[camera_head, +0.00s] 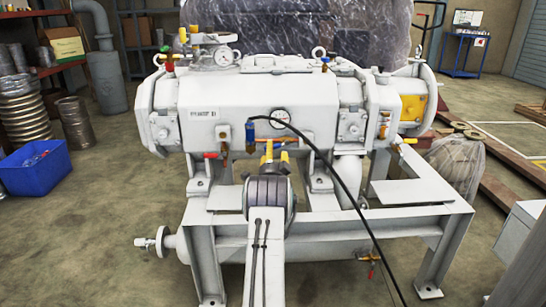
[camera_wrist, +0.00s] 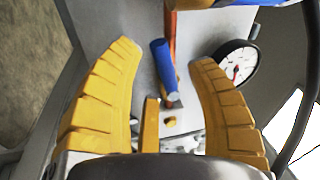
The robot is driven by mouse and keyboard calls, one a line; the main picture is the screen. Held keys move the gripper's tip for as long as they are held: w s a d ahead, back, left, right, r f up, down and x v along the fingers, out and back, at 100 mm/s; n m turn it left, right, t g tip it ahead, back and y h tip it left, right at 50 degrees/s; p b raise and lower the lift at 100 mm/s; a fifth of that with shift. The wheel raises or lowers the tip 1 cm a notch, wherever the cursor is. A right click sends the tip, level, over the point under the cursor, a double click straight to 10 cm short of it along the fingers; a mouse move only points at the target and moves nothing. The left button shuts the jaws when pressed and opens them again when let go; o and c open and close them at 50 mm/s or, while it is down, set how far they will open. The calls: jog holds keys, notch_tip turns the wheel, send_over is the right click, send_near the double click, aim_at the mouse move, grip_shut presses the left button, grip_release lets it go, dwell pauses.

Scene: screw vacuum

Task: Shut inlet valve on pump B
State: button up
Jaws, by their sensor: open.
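A blue valve handle (camera_head: 250,132) is on the front, left of a round gauge (camera_head: 280,119). My gripper (camera_head: 268,155) is just below and right of it. In the wrist view the yellow fingers of my gripper (camera_wrist: 168,54) are spread open, and a blue handle (camera_wrist: 164,68) shows between them with a gap on each side. I cannot read which valve is the inlet.
A red-handled brass valve (camera_head: 221,147) is left of my gripper. A black hose (camera_head: 345,195) hangs from the pump front to the lower right. The grey steel frame (camera_head: 420,190) stands under the pump. A blue bin (camera_head: 35,167) is on the floor at left.

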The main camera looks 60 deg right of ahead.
jog(key=shift+x, duration=1.2)
grip_shut()
